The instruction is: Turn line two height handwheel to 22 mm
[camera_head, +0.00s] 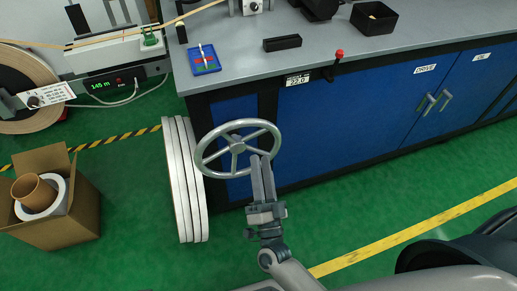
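The grey spoked handwheel (212,133) is mounted at the left end of the blue cabinet bench, in front of it. A small white plate (298,80) on the bench edge above it reads 22.0; its upper line is too small to read. My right gripper (261,158) reaches up from below to the wheel's lower right rim. Its two fingers lie close together over the rim and appear shut on it, hiding that part of the wheel. My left gripper is not in view.
A red-knobbed lever (338,56) sticks out at the bench edge. Large pale rings (184,190) stand left of the wheel. An open carton (75,222) with rolls stands at lower left. A display (105,85) shows green digits.

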